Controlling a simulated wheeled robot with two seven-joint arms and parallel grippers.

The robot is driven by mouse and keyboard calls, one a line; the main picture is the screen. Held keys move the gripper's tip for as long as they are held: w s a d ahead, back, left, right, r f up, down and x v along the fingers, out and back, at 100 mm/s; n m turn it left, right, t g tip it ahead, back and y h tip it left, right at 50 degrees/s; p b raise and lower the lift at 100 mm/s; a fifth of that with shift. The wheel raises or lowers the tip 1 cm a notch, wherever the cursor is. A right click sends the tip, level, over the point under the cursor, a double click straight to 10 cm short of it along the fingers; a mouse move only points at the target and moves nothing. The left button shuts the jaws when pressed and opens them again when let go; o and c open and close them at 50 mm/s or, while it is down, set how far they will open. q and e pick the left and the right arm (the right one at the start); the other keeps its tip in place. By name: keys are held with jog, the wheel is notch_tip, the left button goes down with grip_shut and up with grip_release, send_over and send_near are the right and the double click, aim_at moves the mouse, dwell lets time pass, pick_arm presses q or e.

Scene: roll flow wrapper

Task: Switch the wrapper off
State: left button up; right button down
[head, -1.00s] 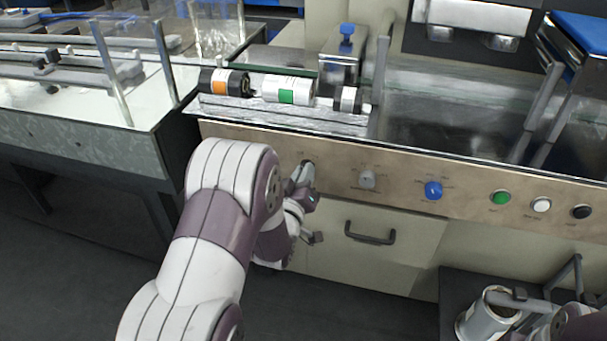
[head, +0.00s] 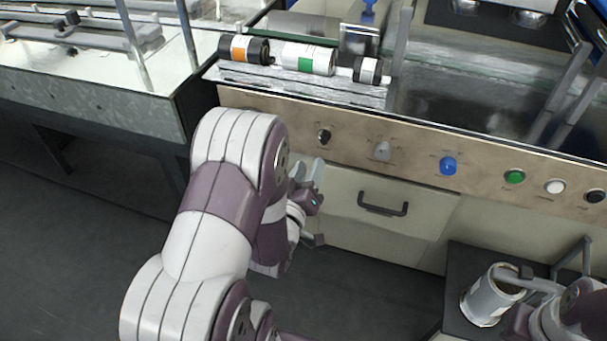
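The wrapper's beige control panel (head: 410,165) runs across the middle of the head view. On it, from left to right, are a black rotary knob (head: 324,136), a grey knob (head: 383,151), a blue knob (head: 448,166), a green button (head: 514,177), a white button (head: 554,187) and a black button (head: 594,196). My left gripper (head: 308,170) is just below the black knob, apart from it, with its fingertips spread and nothing seen between them. The black knob's setting is too small to read. My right gripper (head: 527,283) is at the lower right by a metallic roll; its fingers are partly hidden.
The metallic roll (head: 487,300) stands on a dark surface at the lower right. A drawer handle (head: 383,208) sticks out below the panel. Orange-labelled (head: 240,48) and green-labelled (head: 308,58) cylinders lie above the panel. Dark floor is clear at the lower left.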

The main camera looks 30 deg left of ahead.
pick_arm(q)
jog(key=v, duration=0.4)
dwell(0.3)
